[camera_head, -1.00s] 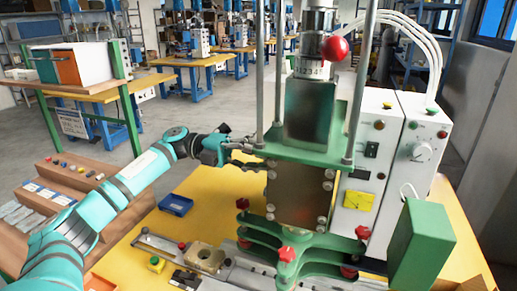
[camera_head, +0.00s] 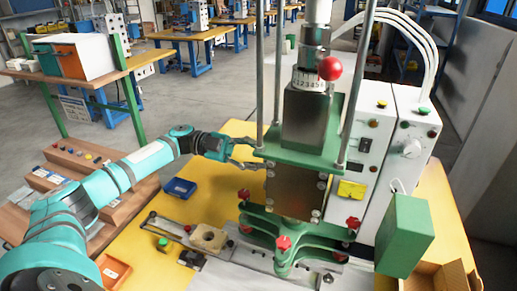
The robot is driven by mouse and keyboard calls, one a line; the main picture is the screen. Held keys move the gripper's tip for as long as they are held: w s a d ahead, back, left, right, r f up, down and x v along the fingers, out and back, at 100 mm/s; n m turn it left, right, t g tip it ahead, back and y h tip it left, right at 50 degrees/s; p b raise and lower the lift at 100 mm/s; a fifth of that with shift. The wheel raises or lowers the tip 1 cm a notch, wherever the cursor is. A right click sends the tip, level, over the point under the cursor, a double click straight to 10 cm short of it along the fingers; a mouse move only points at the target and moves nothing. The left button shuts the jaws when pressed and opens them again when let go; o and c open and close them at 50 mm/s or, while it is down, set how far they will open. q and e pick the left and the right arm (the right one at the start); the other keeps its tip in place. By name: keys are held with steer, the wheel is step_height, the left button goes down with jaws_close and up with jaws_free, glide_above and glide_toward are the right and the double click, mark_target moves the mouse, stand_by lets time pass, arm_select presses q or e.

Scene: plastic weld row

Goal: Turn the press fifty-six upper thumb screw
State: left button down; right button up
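The press (camera_head: 306,120) stands on the yellow table, with a green plate across its front and a brown metal block (camera_head: 294,190) below it. Small silver thumb screws sit along the block's sides. The upper left one (camera_head: 270,165) is at the block's top left corner, just under the green plate. My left gripper (camera_head: 259,155) comes in from the left at this corner. Its two fingers look apart, one above the other, with the tips close to the screw. I cannot tell if they touch it. My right gripper is not in view.
Red star knobs (camera_head: 283,243) and green arms surround the press base. A grey control box (camera_head: 408,140) and a green box (camera_head: 404,236) stand to the right. A blue tray (camera_head: 180,187) lies on the table at left. A vertical rod (camera_head: 260,75) rises near my gripper.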

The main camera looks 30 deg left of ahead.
arm_select(q)
steer(key=shift+r+n+p, duration=0.15)
steer(key=shift+n+p, duration=0.15)
steer(key=shift+n, duration=0.2)
steer(key=c, duration=1.1)
jaws_free()
steer(key=shift+r, duration=0.1)
steer(key=shift+a, duration=0.1)
steer(key=v, duration=1.1)
steer(key=shift+s+a+f, duration=0.2)
steer(key=shift+s+f, duration=0.05)
steer(key=shift+f, duration=0.05)
